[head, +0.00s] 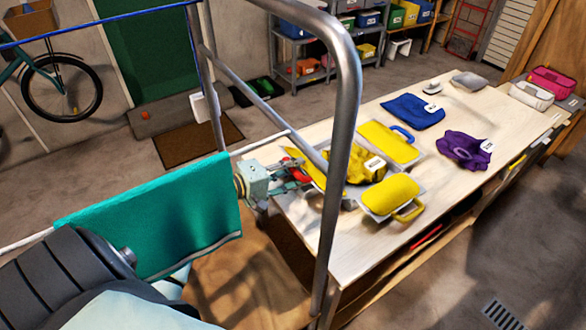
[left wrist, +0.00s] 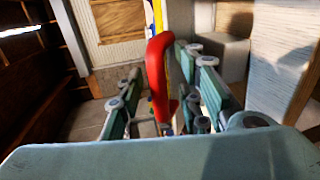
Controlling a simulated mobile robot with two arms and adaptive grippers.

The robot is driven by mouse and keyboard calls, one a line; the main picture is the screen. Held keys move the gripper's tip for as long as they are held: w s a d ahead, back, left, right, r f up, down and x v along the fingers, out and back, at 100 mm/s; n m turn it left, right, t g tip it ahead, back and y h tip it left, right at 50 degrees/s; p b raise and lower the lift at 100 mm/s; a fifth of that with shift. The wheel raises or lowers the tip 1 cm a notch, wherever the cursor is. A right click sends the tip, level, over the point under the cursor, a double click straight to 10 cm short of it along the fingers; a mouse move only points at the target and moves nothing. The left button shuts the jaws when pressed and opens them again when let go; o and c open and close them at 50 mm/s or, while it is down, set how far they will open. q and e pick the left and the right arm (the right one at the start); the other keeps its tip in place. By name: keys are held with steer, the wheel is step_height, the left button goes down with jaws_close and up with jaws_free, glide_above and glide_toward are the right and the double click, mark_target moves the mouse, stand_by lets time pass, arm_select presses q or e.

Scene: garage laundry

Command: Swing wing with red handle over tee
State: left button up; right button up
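The wing with the red handle (head: 300,154) is a yellow panel at the left side of the folding board. It shows as a narrow, tilted strip, partly hidden by the rail. The tee (head: 362,166) is a crumpled yellow garment with a white label, lying in the board's middle. My left gripper (head: 294,178) is at the red handle (head: 301,176). In the left wrist view the red handle (left wrist: 160,75) stands between my spread fingers, nearer the right one, with a gap on the left. My right gripper is not in view.
The board's wings with blue handle (head: 388,143) and yellow handle (head: 388,193) lie flat on the workbench (head: 300,222). Blue (head: 412,110) and purple (head: 462,150) cloths lie beyond. A metal rail frame (head: 346,110) with a teal towel (head: 160,215) stands in front.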

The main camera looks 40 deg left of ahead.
arm_select(q)
steer(key=v, duration=1.2)
